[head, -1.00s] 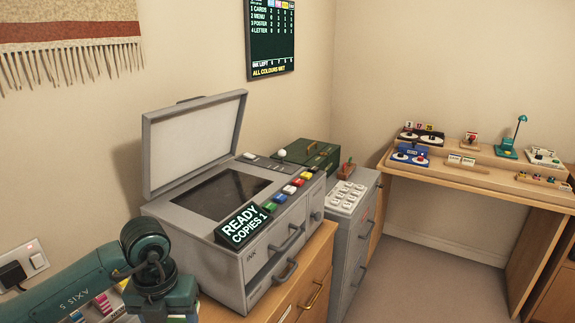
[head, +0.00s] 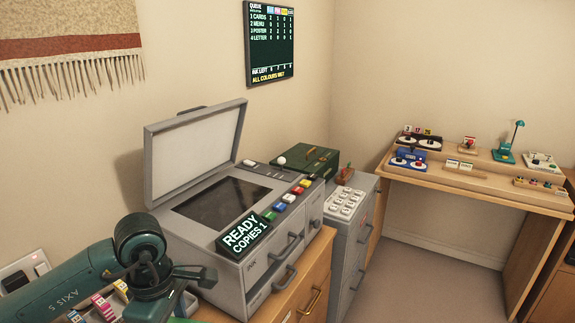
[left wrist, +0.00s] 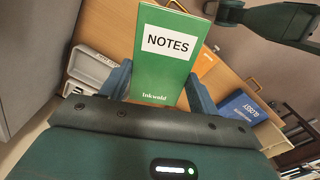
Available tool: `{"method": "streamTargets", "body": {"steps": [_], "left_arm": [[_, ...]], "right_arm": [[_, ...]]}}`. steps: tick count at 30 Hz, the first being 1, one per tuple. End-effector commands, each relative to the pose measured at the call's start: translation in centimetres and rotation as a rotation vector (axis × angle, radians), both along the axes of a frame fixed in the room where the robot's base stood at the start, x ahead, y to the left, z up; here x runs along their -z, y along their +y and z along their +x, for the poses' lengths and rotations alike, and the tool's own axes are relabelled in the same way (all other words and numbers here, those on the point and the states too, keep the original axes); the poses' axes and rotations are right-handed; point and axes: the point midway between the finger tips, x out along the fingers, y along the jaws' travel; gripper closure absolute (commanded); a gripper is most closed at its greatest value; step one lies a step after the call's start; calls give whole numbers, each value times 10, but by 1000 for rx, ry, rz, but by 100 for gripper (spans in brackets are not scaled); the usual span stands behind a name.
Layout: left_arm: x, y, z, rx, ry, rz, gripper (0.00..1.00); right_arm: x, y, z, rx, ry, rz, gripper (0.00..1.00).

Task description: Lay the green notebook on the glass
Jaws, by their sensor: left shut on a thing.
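The green notebook (left wrist: 165,75), with a white NOTES label, is held upright in the left wrist view between the fingers of my left gripper (left wrist: 160,95). My left gripper is shut on it. In the head view my left wrist (head: 150,265) is at the lower left, in front of the copier; I cannot make out the notebook there. The dark glass (head: 220,203) is on top of the grey copier (head: 277,225), bare, with the lid (head: 195,150) raised behind it. My right gripper is not visible.
A READY COPIES 1 display (head: 243,234) and coloured buttons (head: 289,198) line the copier's front. Coloured ink cartridges (head: 104,306) are at the lower left. A blue book (left wrist: 243,108) lies on the wooden surface. A grey cabinet (head: 347,225) stands to the right.

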Motion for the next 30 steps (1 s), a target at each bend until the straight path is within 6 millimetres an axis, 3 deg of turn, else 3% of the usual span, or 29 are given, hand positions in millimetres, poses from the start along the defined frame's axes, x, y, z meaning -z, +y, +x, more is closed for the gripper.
{"method": "streamTargets", "body": {"steps": [18, 24, 30], "left_arm": [[-33, -4, -15, 1073, -6, 2, 62], [-39, -5, -18, 1324, -7, 2, 62], [-42, -5, -19, 1434, -6, 5, 62]], "right_arm": [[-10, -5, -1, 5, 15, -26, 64], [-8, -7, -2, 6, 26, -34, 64], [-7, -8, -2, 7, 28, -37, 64]]}}
